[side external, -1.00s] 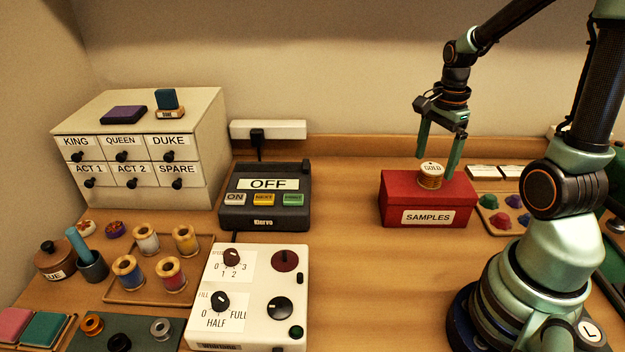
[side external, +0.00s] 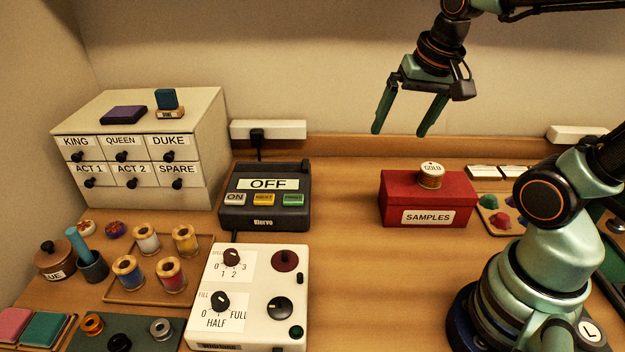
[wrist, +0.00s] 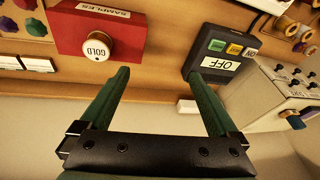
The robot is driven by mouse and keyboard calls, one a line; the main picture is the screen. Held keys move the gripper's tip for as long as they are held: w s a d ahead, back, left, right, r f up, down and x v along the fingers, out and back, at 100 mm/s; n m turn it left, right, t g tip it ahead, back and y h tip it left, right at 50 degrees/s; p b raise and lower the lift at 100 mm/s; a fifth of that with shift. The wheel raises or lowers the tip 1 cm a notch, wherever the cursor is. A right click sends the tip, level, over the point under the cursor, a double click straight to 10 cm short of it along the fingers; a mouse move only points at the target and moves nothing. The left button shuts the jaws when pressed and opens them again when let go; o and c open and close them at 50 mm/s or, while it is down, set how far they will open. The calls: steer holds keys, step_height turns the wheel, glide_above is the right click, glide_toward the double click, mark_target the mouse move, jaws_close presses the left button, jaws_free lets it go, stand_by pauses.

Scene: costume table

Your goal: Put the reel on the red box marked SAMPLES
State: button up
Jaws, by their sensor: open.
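The reel (side external: 431,175), with a white top marked GOLD, stands upright on the lid of the red box marked SAMPLES (side external: 394,211). In the wrist view the reel (wrist: 97,47) sits on the red box (wrist: 69,31), at the upper left. My gripper (side external: 398,133) is open and empty. It hangs in the air above and to the left of the box, clear of the reel. In the wrist view my gripper's fingers (wrist: 163,78) are spread with nothing between them.
A dark device reading OFF (side external: 264,195) stands left of the box. A white control box (side external: 250,295) with knobs is at front centre. A drawer cabinet (side external: 208,150) and a tray of thread spools (side external: 205,290) are at left. The table between the control box and my base is clear.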

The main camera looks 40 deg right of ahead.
steer(key=a+n+t, duration=0.1)
steer(key=a+n, duration=0.5)
steer(key=n, duration=0.1)
steer(key=shift+s+r+t+y, duration=0.2)
steer(key=shift+r+t+y, duration=0.15)
steer(key=shift+t+y, duration=0.05)
stand_by(0.7)
